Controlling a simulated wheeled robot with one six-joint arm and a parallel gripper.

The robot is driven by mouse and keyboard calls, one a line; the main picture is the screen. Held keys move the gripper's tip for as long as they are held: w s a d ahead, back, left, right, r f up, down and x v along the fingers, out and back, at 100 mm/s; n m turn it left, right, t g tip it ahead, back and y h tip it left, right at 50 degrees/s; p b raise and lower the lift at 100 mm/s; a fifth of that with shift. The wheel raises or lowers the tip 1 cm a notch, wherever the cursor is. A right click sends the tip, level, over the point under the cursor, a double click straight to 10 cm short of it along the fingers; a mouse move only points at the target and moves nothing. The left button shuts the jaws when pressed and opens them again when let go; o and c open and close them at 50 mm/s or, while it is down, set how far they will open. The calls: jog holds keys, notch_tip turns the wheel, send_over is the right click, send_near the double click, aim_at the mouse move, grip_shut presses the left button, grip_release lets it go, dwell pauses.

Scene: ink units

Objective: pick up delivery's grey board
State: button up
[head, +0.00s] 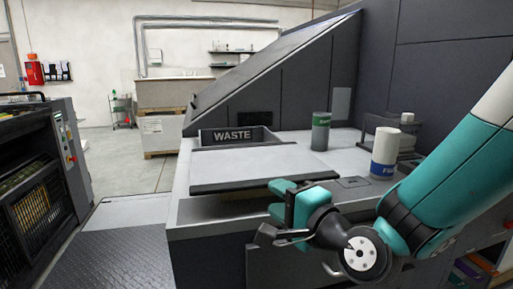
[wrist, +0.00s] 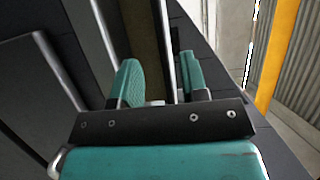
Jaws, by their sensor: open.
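The grey board (head: 250,170) is a flat, pale panel with a dark front edge. It lies level on the counter, in front of the waste bin. My gripper (head: 280,200) is open at the front right edge of the board, with teal fingers. In the wrist view, a thin light-and-dark edge (wrist: 165,45), which looks like the board's, runs between the two open fingers of my gripper (wrist: 160,80). I cannot tell whether either finger touches it.
The bin marked WASTE (head: 235,136) is behind the board. A green cylinder (head: 320,131) and a white-and-blue cylinder (head: 384,152) stand on the counter (head: 345,160) to the right. A dark machine (head: 35,170) stands at the left. A dark sloped housing (head: 300,80) rises behind.

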aim_at(261, 183)
jog(key=shift+w+a+r+p, duration=0.1)
jog(key=shift+w+a+p, duration=0.2)
jog(key=shift+w+a, duration=0.2)
jog(key=p+x, duration=0.4)
jog(key=shift+w+r+p, duration=0.2)
jog(key=shift+r+p, duration=0.05)
jog(key=shift+p, duration=0.05)
jog(key=shift+w+a+f+p, duration=0.25)
jog(key=shift+w+a+p, duration=0.05)
jog(key=shift+w+a, duration=0.1)
jog(key=shift+d, duration=0.1)
jog(key=shift+c, duration=0.2)
grip_shut()
